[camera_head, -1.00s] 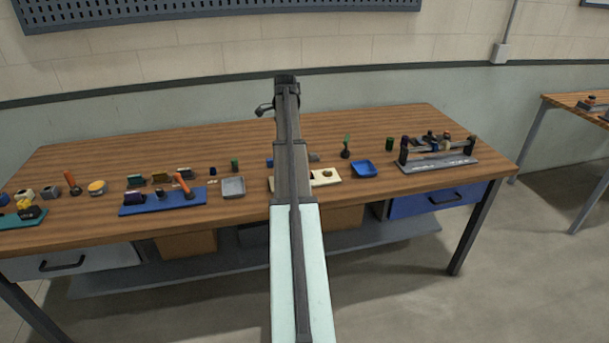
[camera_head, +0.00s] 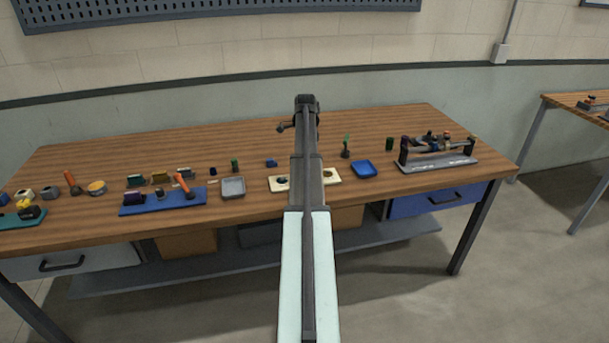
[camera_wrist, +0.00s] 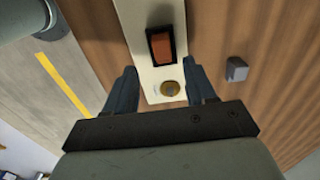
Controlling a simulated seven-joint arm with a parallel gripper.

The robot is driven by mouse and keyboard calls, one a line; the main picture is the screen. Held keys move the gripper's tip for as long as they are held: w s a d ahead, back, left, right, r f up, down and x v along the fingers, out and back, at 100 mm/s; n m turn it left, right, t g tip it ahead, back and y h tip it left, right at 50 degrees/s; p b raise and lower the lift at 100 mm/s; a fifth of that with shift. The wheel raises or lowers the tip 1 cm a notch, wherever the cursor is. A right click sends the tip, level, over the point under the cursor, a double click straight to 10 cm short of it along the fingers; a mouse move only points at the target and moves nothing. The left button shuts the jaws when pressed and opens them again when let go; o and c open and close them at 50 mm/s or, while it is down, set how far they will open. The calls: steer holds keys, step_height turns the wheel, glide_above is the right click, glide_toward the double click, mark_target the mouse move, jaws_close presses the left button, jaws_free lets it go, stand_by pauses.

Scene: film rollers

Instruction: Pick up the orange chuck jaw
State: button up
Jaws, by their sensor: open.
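An orange-brown block with a dark edge (camera_wrist: 163,47), which looks like the orange chuck jaw, sits on the cream plate (camera_wrist: 135,15) in the wrist view. My gripper (camera_wrist: 162,88) is open, with one finger on each side of the plate's near end in the picture. The orange block lies beyond the fingertips, with nothing held. A round brass-coloured piece with a grey centre (camera_wrist: 170,89) lies on the plate between the fingers. In the head view the cream plate (camera_head: 333,180) is partly hidden behind my arm, which also hides my gripper and the block.
A small grey block (camera_wrist: 237,69) lies right of the plate in the wrist view. In the head view a grey tray (camera_head: 233,187) stands left of the plate and a blue tray (camera_head: 364,169) right. A blue board (camera_head: 140,208) and a roller rig (camera_head: 437,161) stand farther out.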

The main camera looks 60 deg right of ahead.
steer(key=shift+w+d+f, duration=0.1)
steer(key=shift+w+f, duration=0.05)
steer(key=shift+f, duration=2.5)
steer(key=shift+c, duration=0.3)
jaws_close()
